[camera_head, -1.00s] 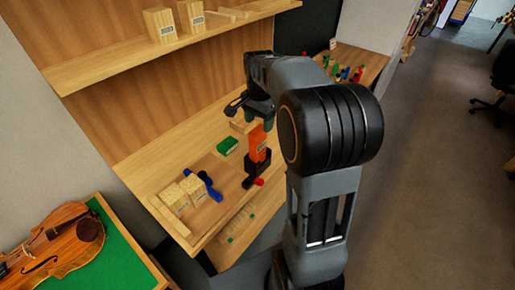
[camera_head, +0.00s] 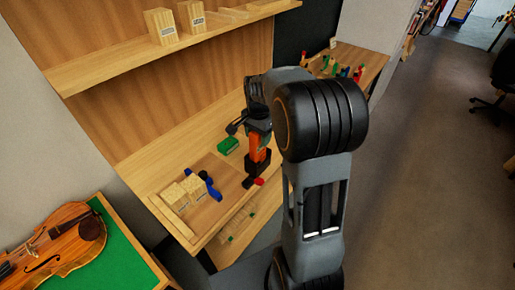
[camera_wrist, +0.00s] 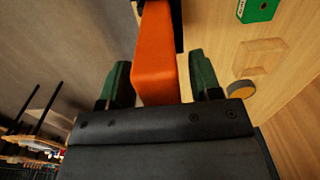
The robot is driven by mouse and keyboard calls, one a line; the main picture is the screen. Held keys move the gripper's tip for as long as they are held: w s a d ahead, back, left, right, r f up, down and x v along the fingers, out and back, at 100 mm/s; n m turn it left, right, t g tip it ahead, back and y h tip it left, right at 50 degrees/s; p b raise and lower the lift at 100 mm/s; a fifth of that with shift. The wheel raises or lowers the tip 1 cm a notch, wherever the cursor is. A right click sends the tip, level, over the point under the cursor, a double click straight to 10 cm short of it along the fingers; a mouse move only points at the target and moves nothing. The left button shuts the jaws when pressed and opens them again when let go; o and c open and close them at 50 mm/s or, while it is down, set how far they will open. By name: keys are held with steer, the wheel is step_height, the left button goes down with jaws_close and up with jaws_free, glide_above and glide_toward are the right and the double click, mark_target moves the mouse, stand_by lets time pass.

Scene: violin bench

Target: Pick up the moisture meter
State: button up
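The moisture meter appears to be the orange block-shaped device (camera_head: 257,148), upright in a black holder (camera_head: 250,182) on the wooden bench. In the wrist view the orange body (camera_wrist: 158,60) sits between the two dark green fingers of my gripper (camera_wrist: 160,78). The fingers stand apart, with a gap visible on the right side; contact on the left cannot be told. In the head view my gripper (camera_head: 257,125) is at the top of the orange body and hides its upper end. The black holder shows at the top edge of the wrist view (camera_wrist: 178,20).
A green box (camera_head: 228,145) lies left of the holder. Light wooden blocks (camera_head: 196,187) and a blue tool (camera_head: 210,184) lie nearer the front left. A shelf (camera_head: 120,62) with blocks runs above the bench. A violin (camera_head: 55,245) rests on a green mat.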

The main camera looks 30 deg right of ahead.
jaws_close()
stand_by(0.3)
steer(key=shift+r, duration=0.1)
